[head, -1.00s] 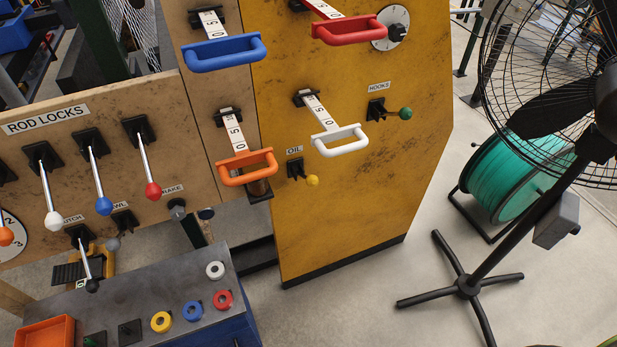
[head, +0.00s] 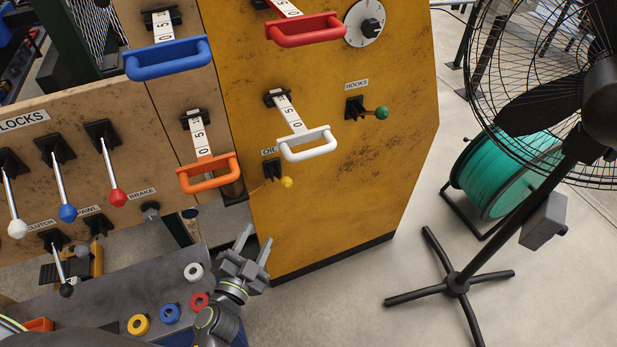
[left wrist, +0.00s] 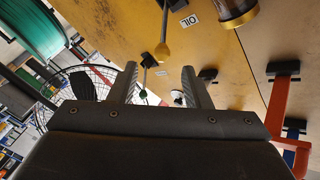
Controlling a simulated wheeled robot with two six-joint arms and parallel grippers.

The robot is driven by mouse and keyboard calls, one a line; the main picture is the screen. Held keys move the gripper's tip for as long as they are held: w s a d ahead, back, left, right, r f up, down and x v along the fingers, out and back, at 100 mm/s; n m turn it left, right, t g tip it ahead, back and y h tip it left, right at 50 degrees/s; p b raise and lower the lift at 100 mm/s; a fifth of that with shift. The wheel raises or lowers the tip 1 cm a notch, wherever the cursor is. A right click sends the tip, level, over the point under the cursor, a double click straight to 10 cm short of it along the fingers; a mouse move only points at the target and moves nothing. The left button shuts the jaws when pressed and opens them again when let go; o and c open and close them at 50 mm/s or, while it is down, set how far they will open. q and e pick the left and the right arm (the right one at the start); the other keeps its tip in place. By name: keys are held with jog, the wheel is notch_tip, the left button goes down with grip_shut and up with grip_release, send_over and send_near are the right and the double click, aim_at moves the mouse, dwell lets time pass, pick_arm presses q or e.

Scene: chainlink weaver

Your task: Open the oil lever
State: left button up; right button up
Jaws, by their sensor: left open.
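The oil lever (head: 287,182) is a short lever with a yellow knob on a black mount, low on the yellow panel (head: 340,210), under the OIL label. My left gripper (head: 257,243) is open and empty, below and a little left of the oil lever, apart from it. In the left wrist view the yellow knob (left wrist: 162,50) shows beyond the open fingers (left wrist: 160,85), near the OIL label (left wrist: 190,20). My right gripper is not in view.
The white handle (head: 308,143) and orange handle (head: 210,173) stick out near the oil lever. A green-knobbed hooks lever (head: 381,113) is to the right. A bench with coloured rings (head: 169,313) is below left. A fan (head: 458,283) stands right.

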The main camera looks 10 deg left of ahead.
aim_at(283, 180)
pick_arm(q)
jog(key=w, duration=0.5)
jog(key=w+d+r, duration=0.1)
jog(key=w, duration=0.5)
jog(key=w+d+b, duration=0.1)
jog(key=w, duration=0.5)
jog(key=shift+w+d+r, duration=0.15)
jog(key=shift+w+d, duration=0.05)
jog(key=shift+w, duration=0.05)
jog(key=c, duration=0.9)
jog(key=shift+a, duration=0.1)
grip_shut()
jog(key=shift+r, duration=0.1)
